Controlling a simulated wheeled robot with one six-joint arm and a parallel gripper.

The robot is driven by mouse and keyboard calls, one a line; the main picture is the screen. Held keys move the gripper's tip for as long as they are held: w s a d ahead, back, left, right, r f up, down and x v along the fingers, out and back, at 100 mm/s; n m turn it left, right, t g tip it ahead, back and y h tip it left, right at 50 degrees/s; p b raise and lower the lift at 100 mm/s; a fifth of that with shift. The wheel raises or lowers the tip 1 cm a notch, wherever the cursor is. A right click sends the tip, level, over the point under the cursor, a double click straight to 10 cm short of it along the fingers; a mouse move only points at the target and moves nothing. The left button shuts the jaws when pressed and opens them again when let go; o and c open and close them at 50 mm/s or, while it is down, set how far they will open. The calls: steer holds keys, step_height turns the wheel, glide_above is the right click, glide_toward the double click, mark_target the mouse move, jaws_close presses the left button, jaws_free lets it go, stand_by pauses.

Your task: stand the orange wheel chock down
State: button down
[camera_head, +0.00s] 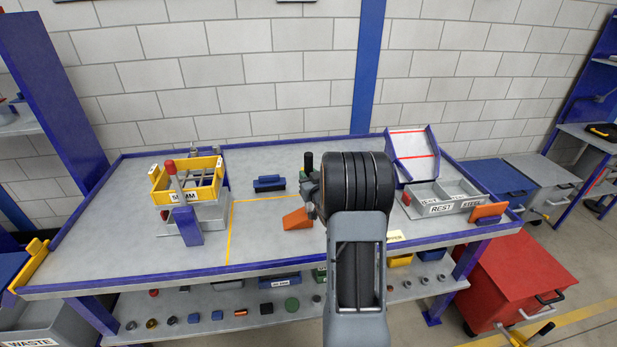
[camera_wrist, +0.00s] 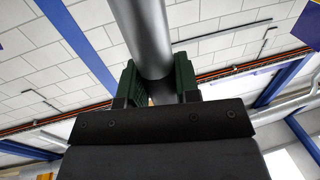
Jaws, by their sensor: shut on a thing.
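An orange wheel chock (camera_head: 298,219) shows as a wedge at the middle of the bench, beside and partly behind my gripper (camera_head: 309,187). A second orange block (camera_head: 488,212) is at the bench's right end. In the wrist view, my gripper (camera_wrist: 159,88) has its green fingers closed on a smooth grey cylinder (camera_wrist: 142,35). I cannot tell whether this cylinder is part of the chock. My arm hides much of the gripper in the head view. Whether the chock touches the bench or the gripper is not clear.
A yellow frame (camera_head: 183,196) on a grey base stands at left, with a blue block (camera_head: 269,183) nearer the middle. A grey tray (camera_head: 440,208) and a tilted panel (camera_head: 413,147) are at right. The bench (camera_head: 262,236) is clear left of the chock.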

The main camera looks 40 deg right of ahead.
steer(key=c, duration=0.8)
jaws_free()
steer(key=shift+c, duration=0.2)
